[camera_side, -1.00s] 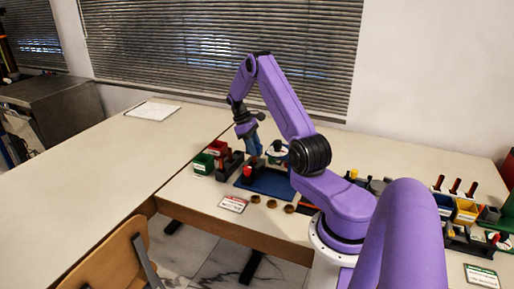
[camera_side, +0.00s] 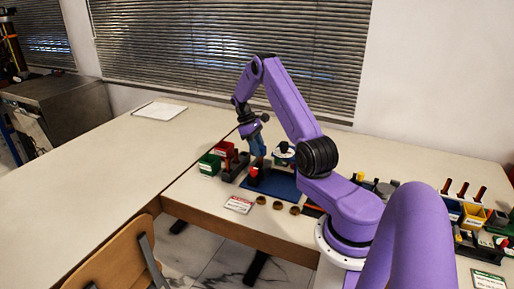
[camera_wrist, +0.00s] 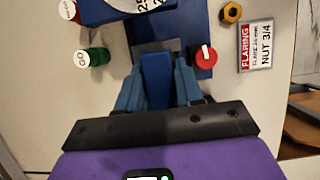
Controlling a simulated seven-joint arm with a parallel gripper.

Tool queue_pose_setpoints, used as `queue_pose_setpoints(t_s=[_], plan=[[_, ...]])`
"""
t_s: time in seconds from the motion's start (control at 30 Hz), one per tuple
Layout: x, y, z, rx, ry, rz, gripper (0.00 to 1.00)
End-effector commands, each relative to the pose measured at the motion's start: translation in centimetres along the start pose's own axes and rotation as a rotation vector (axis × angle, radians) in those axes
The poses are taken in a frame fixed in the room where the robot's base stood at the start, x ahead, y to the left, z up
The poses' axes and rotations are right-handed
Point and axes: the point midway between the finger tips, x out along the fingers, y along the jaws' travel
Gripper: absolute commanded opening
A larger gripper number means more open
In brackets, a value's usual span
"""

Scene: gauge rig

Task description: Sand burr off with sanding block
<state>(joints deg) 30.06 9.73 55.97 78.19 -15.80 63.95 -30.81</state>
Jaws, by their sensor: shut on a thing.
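My gripper (camera_wrist: 158,88) points down over the blue fixture base (camera_wrist: 203,22), and its light-blue fingers are closed on a dark blue block (camera_wrist: 155,75). I take this block to be the sanding block. A flat grey piece (camera_wrist: 158,46) shows just beyond the block; I cannot tell whether they touch. A red knob (camera_wrist: 205,57) stands right of the fingers. In the side view my gripper (camera_side: 259,160) is low over the blue base (camera_side: 284,188), beside the red knob (camera_side: 253,173). I cannot make out a burr.
Green (camera_wrist: 93,57) and red (camera_wrist: 69,10) gauge handles stand to the left. A label card (camera_wrist: 257,45) and a brass nut (camera_wrist: 230,12) lie right. The left table (camera_side: 100,185) is mostly clear.

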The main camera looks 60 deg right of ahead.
Motion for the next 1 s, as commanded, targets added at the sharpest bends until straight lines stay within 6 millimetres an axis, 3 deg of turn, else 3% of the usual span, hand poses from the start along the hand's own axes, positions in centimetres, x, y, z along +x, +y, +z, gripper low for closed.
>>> queue_pose_setpoints(t_s=[0.47, 1.0], plan=[[0.8, 0.1, 1.2, 0.004, -0.012, -0.010, 0.00], [-1.5, 0.2, 3.7, 0.005, -0.007, -0.005, 0.00]])
